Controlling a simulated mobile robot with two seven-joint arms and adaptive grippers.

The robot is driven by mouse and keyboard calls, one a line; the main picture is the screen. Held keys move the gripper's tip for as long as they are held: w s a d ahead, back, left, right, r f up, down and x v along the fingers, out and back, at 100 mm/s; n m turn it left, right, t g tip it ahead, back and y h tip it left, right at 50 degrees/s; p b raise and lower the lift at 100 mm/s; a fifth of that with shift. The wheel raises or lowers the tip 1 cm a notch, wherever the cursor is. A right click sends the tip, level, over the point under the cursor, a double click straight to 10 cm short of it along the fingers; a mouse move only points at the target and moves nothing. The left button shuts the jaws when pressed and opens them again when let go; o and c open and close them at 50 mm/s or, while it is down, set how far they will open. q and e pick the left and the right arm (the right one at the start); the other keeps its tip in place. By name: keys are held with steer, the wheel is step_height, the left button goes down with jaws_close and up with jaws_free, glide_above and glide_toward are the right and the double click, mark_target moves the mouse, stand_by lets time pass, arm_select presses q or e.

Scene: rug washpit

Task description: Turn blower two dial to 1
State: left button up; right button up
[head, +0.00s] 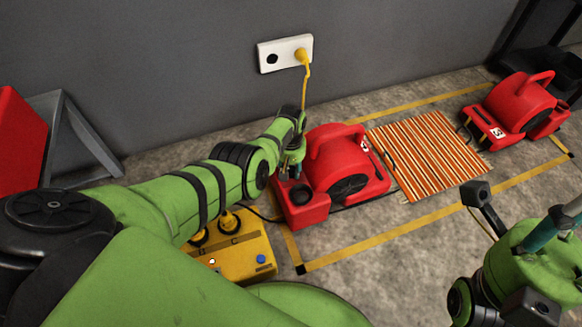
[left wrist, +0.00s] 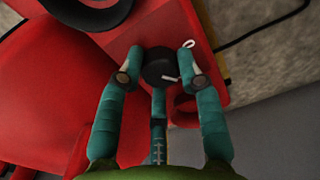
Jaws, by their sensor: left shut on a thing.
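The nearer red blower (head: 345,165) stands on the floor by the wall. My left gripper (head: 291,165) is at its left end, at the top. In the left wrist view the fingertips of my left gripper (left wrist: 162,62) are shut on a small black dial (left wrist: 158,72) on the red housing (left wrist: 65,60). The dial has a short white pointer line, and a white 0-like mark (left wrist: 188,44) is beside the right fingertip.
A second red blower (head: 515,105) stands beyond a striped rug (head: 430,150) inside yellow floor tape. A yellow box (head: 240,262) with plugged cords lies below my left arm. A wall outlet (head: 272,57) has a yellow plug, its cord hanging behind my left gripper.

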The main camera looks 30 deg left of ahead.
mark_target(291, 170)
arm_select(q)
steer(key=shift+n, duration=0.9)
steer(key=o, duration=0.9)
steer(key=shift+c, duration=0.2)
steer(key=shift+w+r, duration=0.1)
steer(key=shift+r, duration=0.3)
step_height(291, 170, up, 11)
